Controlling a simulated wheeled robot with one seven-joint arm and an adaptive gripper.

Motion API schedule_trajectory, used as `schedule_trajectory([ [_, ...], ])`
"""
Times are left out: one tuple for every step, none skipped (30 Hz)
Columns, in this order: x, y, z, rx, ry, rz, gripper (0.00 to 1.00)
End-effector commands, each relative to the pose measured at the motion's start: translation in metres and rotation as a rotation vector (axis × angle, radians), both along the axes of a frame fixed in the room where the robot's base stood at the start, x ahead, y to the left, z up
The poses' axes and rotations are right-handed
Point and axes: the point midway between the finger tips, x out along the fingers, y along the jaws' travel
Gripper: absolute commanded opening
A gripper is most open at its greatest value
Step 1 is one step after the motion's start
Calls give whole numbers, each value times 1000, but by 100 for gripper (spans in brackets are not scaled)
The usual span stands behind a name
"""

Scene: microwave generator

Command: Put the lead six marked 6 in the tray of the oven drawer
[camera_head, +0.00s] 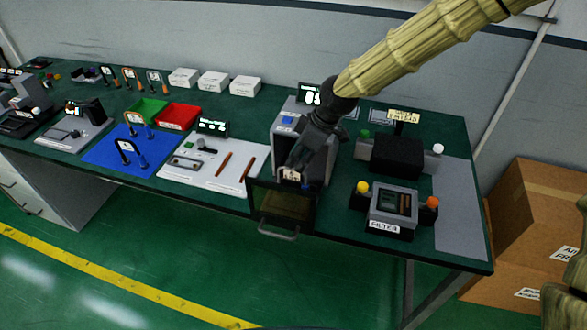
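The oven is a grey box (290,118) with a small lit display, in the middle right of the bench. Its dark front (283,206) with a metal handle stands out over the bench's front edge, and the drawer appears pulled out. A small lead with a pale tag (291,174) is at the top of the drawer, directly below my gripper (297,162). The tag's number is too small to read. My gripper points down at the drawer, with its fingertips close to or touching the lead. Whether the fingers are closed on it, and the tray itself, are hidden.
Other tagged leads stand on a blue mat (112,150) and at the back left. Green (149,111) and red (178,116) trays, white boxes (214,82) and a panel with two brown rods (210,164) lie left. A filter unit (393,205) and black block (397,155) stand right.

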Motion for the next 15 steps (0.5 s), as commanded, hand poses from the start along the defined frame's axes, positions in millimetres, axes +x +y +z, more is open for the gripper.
schedule_trajectory([
  [-1,-3,6,2,-1,0,30],
  [-1,-4,10,1,-2,-1,30],
  [-1,-6,14,1,-2,-1,30],
  [-2,-7,17,0,-2,-2,30],
  [-2,-8,20,0,-2,-2,30],
  [-2,-9,23,0,-2,-2,30],
  [-2,-10,25,1,-2,-1,30],
  [-3,-11,27,0,-2,-1,30],
  [-3,-12,29,0,-1,0,30],
  [-4,-12,30,0,0,0,30],
  [-4,-12,30,0,0,0,30],
  [-4,-13,31,-1,0,0,30],
  [-4,-13,32,-1,0,0,30],
  [-4,-13,32,-1,0,0,30],
  [-4,-13,32,-1,0,0,30],
])
